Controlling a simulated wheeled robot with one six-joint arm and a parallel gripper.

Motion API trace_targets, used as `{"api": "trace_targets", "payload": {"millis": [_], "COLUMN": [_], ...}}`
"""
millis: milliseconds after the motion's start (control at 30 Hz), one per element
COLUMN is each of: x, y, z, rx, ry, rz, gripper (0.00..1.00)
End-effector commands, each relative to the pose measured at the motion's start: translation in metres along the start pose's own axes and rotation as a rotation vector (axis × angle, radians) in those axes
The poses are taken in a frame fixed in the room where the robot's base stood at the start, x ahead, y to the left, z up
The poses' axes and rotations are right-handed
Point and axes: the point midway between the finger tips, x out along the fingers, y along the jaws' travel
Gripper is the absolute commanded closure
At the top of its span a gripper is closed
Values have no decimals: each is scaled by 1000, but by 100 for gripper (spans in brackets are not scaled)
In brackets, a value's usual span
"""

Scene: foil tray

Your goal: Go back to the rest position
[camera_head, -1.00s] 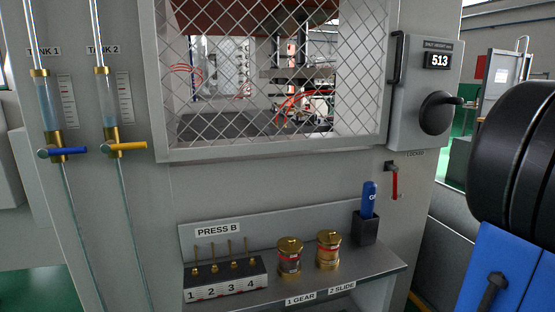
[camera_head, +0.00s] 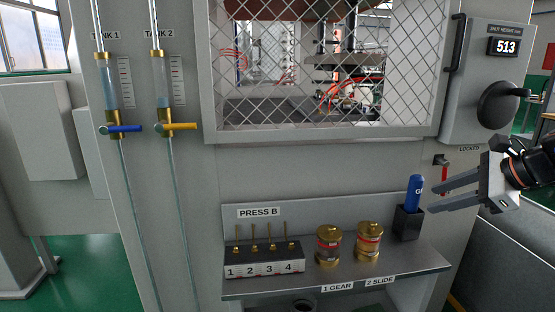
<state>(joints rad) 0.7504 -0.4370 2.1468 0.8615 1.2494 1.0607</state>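My gripper (camera_head: 432,199) is at the right of the head view, in front of the press cabinet. Its two grey fingers point left and are apart, with nothing between them. In the picture, the fingertips lie just right of the blue-handled tool (camera_head: 414,192), which stands in a black holder (camera_head: 407,223) on the shelf. I cannot tell how far the fingers are in front of it. The rest of my arm is mostly out of frame at the right edge.
The shelf (camera_head: 325,288) carries a numbered block (camera_head: 264,262) with several pins and two brass canisters (camera_head: 328,246) (camera_head: 369,241). Tank valves with blue (camera_head: 124,129) and yellow (camera_head: 178,126) levers are at left. A black knob (camera_head: 498,104) and a red lever (camera_head: 445,178) are at right.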

Motion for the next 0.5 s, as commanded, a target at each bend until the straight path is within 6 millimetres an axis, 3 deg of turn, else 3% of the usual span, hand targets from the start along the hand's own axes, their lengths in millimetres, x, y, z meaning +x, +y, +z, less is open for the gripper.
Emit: {"api": "trace_targets", "payload": {"millis": [33, 200, 500], "x": [9, 29, 49], "y": [18, 70, 152], "z": [4, 3, -12], "rx": [-83, -375, -924], "ry": [19, 85, 162], "rz": [33, 135, 310], "gripper": [63, 63, 63]}}
